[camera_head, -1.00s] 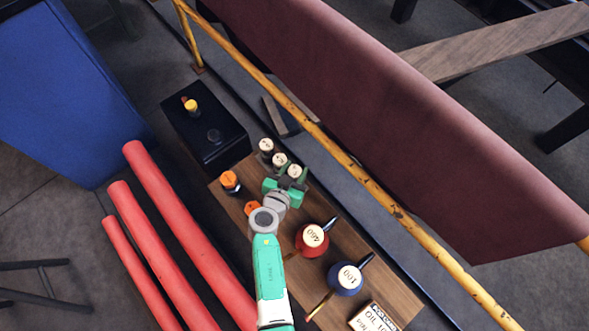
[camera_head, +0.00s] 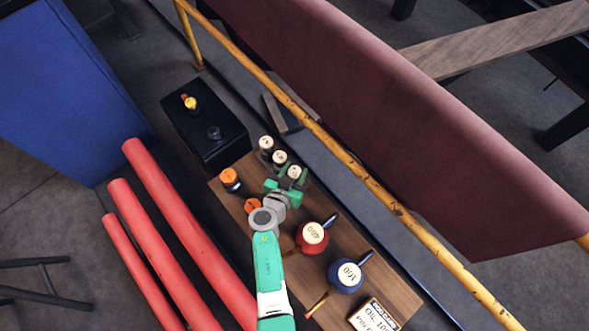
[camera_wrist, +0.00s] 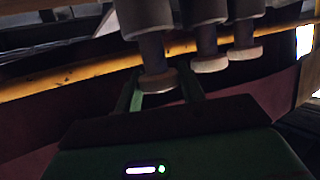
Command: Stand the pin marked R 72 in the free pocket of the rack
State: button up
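Three cream-topped pins stand in a row at the far edge of a wooden board: an outer one (camera_head: 265,143), a middle one (camera_head: 279,157) and one nearest my gripper (camera_head: 294,172). Their dark holder is mostly hidden and their marks are too small to read. My gripper (camera_head: 288,181) is at the nearest pin. In the wrist view its fingers (camera_wrist: 160,84) lie either side of one pin's cap (camera_wrist: 157,80); I cannot tell whether they grip it. Two orange-topped pieces, one upright (camera_head: 230,176) and one partly hidden by my arm (camera_head: 252,205), are on the board's left.
A black block (camera_head: 190,128) with a yellow-topped piece and a dark round fitting stands beyond the board (camera_head: 325,275). A red oil can (camera_head: 313,233), a blue one (camera_head: 346,276) and a label sign (camera_head: 373,317) stand right. A yellow rail (camera_head: 350,165) runs behind; red pipes (camera_head: 190,245) lie left.

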jog(key=o, duration=0.5)
jog(key=shift+o, duration=0.2)
